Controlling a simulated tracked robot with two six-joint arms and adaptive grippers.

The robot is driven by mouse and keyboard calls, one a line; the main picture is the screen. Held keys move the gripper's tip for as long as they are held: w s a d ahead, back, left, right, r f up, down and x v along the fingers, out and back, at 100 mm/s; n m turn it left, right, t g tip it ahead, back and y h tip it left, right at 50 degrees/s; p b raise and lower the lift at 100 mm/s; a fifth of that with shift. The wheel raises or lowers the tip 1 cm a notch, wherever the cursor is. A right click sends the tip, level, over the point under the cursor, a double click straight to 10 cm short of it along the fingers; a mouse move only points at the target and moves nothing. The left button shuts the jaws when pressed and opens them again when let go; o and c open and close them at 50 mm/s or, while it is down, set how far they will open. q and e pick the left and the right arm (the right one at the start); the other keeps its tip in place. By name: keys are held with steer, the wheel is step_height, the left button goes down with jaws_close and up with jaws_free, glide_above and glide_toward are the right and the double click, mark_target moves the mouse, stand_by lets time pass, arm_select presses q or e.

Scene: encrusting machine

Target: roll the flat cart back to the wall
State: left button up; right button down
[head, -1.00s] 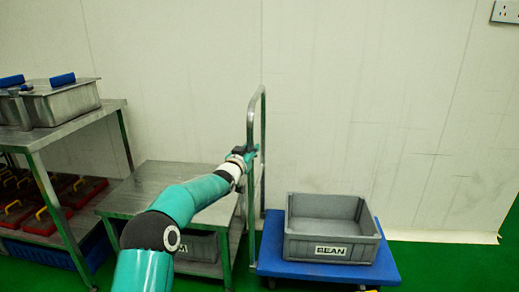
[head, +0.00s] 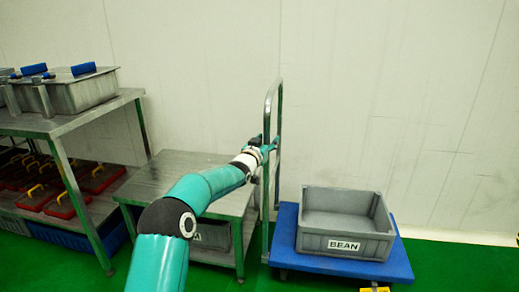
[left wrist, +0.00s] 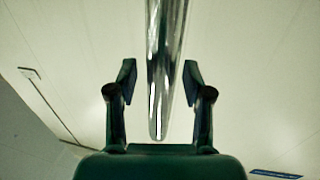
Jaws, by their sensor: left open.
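The flat cart has a blue deck (head: 390,262) and a tall metal handle frame (head: 279,100) on its left side. A grey crate (head: 375,245) labelled BEAN sits on the deck. The cart stands close to the back wall (head: 380,80). My left gripper (head: 270,144) is at the handle frame, at about mid height. In the left wrist view, the metal handle bar (left wrist: 165,60) runs between the two open fingers (left wrist: 160,85), with gaps on both sides. My right gripper is not in view.
A low metal table (head: 165,180) stands left of the cart, with a grey crate (head: 212,235) beneath it. A metal shelf table (head: 60,122) further left holds a steel bin (head: 85,92) and red boxes with yellow handles. Green floor is clear right of the cart.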

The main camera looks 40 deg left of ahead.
arm_select(q)
steer(key=v, duration=1.1)
steer(key=shift+s, duration=0.3)
steer(key=shift+d+f, duration=0.1)
